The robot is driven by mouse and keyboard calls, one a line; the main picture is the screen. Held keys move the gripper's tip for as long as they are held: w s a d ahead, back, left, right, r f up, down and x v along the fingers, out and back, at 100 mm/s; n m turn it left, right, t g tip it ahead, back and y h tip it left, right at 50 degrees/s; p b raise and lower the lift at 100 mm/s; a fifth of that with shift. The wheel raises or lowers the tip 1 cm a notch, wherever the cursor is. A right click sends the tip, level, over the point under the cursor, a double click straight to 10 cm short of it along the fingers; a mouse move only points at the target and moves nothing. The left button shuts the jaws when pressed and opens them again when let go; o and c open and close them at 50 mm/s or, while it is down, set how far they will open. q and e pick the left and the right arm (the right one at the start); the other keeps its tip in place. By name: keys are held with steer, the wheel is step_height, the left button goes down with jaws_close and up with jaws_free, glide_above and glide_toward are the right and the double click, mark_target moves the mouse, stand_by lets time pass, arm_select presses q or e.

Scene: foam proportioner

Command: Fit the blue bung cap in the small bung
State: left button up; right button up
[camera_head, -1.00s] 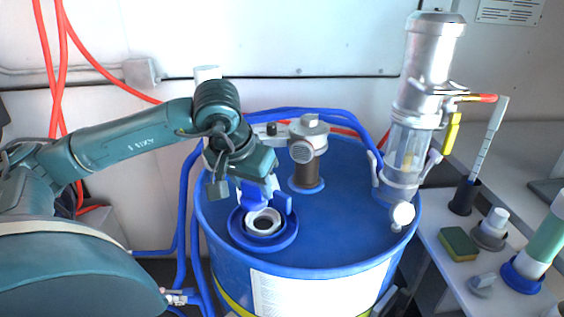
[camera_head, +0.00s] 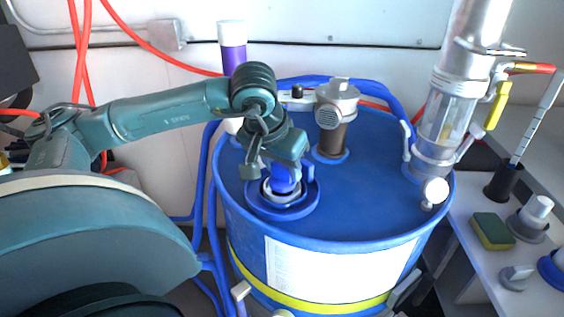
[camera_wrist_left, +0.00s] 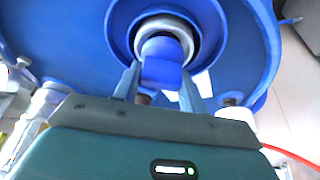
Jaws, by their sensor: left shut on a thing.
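A blue bung cap (camera_head: 286,178) is held by my left gripper (camera_head: 284,173) over the small bung (camera_head: 270,190), a pale ring in a round blue recess on top of the blue drum (camera_head: 375,190). In the left wrist view the cap (camera_wrist_left: 162,66) is between the two fingers of my left gripper (camera_wrist_left: 160,88). It overlaps the near part of the ring-shaped bung (camera_wrist_left: 164,24) and hides much of its opening. I cannot tell whether the cap's lower end is inside the bung or just above it. My right gripper is not in view.
A brown-and-grey fitting (camera_head: 333,125) stands on the drum behind the bung. A tall metal cylinder with a clear section (camera_head: 448,115) stands at the drum's right edge. A side bench holds a sponge (camera_head: 492,231) and small parts. Blue hoses run along the drum's left side.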

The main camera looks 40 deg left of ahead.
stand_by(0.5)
arm_select(q)
steer(key=shift+b, duration=0.3)
stand_by(0.8)
steer(key=shift+f+b, duration=0.6)
steer(key=shift+f, duration=0.05)
steer(key=o, duration=0.7)
